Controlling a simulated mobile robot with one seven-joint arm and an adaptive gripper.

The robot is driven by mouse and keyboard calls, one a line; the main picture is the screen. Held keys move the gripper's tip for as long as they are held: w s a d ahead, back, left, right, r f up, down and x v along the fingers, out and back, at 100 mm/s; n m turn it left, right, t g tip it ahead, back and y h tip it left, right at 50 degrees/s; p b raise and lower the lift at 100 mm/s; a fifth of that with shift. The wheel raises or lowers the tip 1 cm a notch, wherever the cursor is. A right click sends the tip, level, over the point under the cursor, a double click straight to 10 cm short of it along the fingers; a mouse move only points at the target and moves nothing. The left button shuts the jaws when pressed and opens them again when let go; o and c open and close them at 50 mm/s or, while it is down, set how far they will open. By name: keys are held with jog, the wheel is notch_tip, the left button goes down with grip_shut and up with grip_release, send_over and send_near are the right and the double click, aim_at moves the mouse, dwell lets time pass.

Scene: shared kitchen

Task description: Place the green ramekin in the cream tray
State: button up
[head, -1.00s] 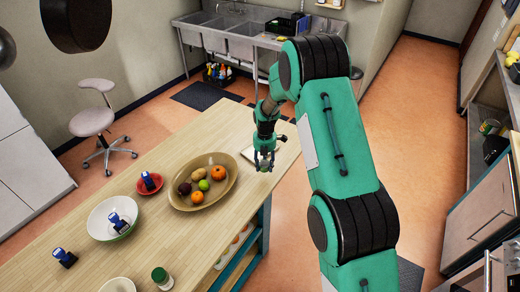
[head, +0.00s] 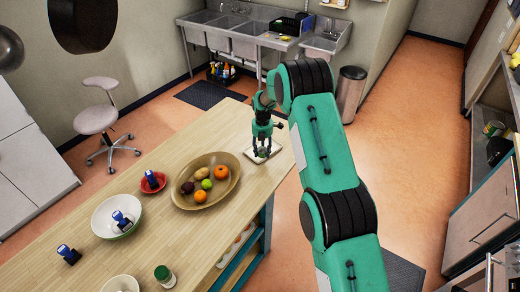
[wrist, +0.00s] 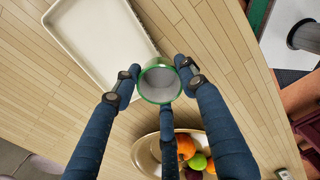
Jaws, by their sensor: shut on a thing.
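The green ramekin (wrist: 160,82), green outside with a pale grey inside, is between my gripper's fingers (wrist: 159,76) in the wrist view. My gripper is shut on it, and the fingers touch its sides. The cream tray (wrist: 80,45) lies on the wooden table just beyond and to the left of the ramekin in the wrist view. In the head view my gripper (head: 263,151) is over the cream tray (head: 276,153) at the table's right end. The ramekin is hard to make out there. The height between ramekin and tray is not clear.
A large tan bowl of fruit (head: 186,205) stands close to the tray. A red bowl (head: 153,182), a white bowl (head: 103,224) and a green-lidded jar (head: 164,274) stand further along the table. The far end of the table (head: 215,125) is clear.

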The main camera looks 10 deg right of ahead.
aim_at(260, 149)
jog(key=shift+w+a+f, duration=0.1)
jog(key=shift+w+f, duration=0.05)
jog(key=shift+w, duration=1.25)
jog(key=shift+w+f, duration=0.15)
jog(key=shift+w, duration=1.25)
jog(key=shift+f+p, duration=0.5)
jog(key=shift+f, duration=1.25)
jog(key=shift+f, duration=0.15)
jog(key=o, duration=0.9)
notch_tip(260, 149, up, 12)
jog(key=b, duration=0.1)
